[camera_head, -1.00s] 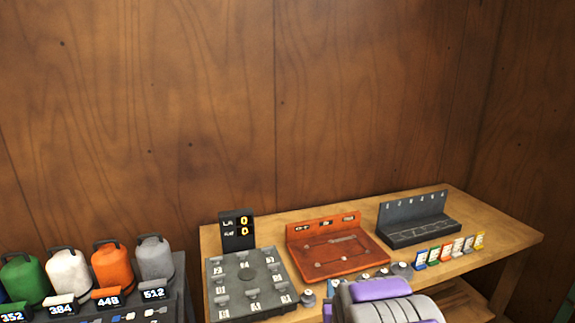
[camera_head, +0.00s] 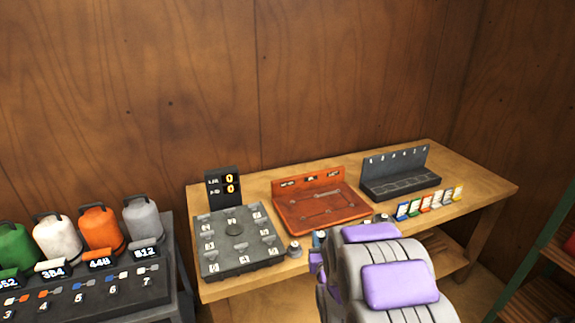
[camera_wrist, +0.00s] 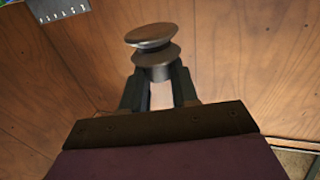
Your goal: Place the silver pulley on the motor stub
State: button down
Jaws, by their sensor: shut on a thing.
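In the wrist view, my gripper (camera_wrist: 158,88) is shut on a silver pulley (camera_wrist: 151,45), a spool shape with two round flanges. The pulley sits between the fingertips, its upper flange beyond them and slightly tilted. Wood panelling lies behind it. In the head view my arm covers part of the bench front, and my fingertips and the held pulley are hidden. I cannot pick out the motor stub for certain. An orange-red tray (camera_head: 322,207) with thin marked lines and small raised points lies mid-bench.
A small grey round part (camera_head: 295,249) stands near the front edge. Coloured canisters (camera_head: 97,230) stand left; green shelving is right.

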notch_tip(320, 180, down, 14)
jog(key=w+y, duration=0.1)
jog(key=shift+w+f+n, duration=0.25)
jog(key=shift+n, duration=0.05)
jog(key=w, duration=0.5)
jog(key=w+f+b, duration=0.1)
jog(key=w, duration=0.4)
jog(key=w+b, duration=0.1)
jog(key=w, duration=0.4)
jog(key=shift+w+f, duration=0.2)
jog(key=shift+f, duration=0.05)
jog(key=f, duration=0.3)
jog(key=shift+w+f+b, duration=0.1)
jog(key=shift+w+b, duration=0.2)
